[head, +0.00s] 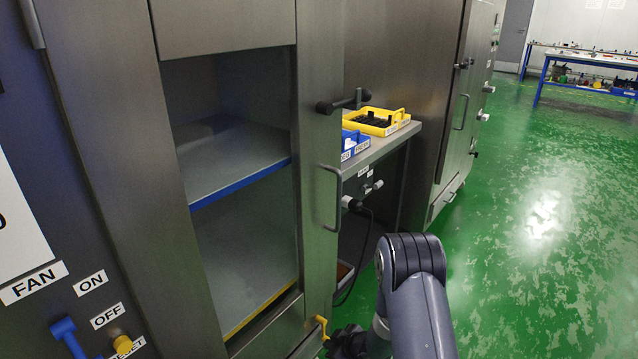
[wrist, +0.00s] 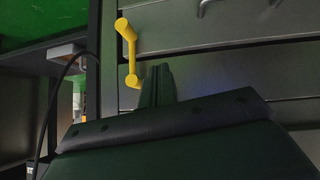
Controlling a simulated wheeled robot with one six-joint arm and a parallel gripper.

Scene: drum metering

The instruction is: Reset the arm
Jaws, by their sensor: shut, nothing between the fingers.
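My arm (head: 415,290) comes up from the bottom of the head view, bent at a dark grey joint. My gripper (wrist: 158,82) shows in the wrist view with its dark fingers together and nothing between them. A yellow crank-shaped handle (wrist: 128,50) on a metal front is just beyond and left of the fingertips; I cannot tell whether they touch. The same yellow handle (head: 322,328) shows in the head view at the bottom of the cabinet, beside the dark wrist end of my arm. The fingertips are not clear in the head view.
A metal cabinet with a blue-edged shelf (head: 235,165) stands open at left. A panel with FAN, ON and OFF labels and a blue lever (head: 68,335) is nearer. A side table holds a yellow tray (head: 405,117) and a blue tray (head: 350,150). The green floor (head: 540,230) at right is clear.

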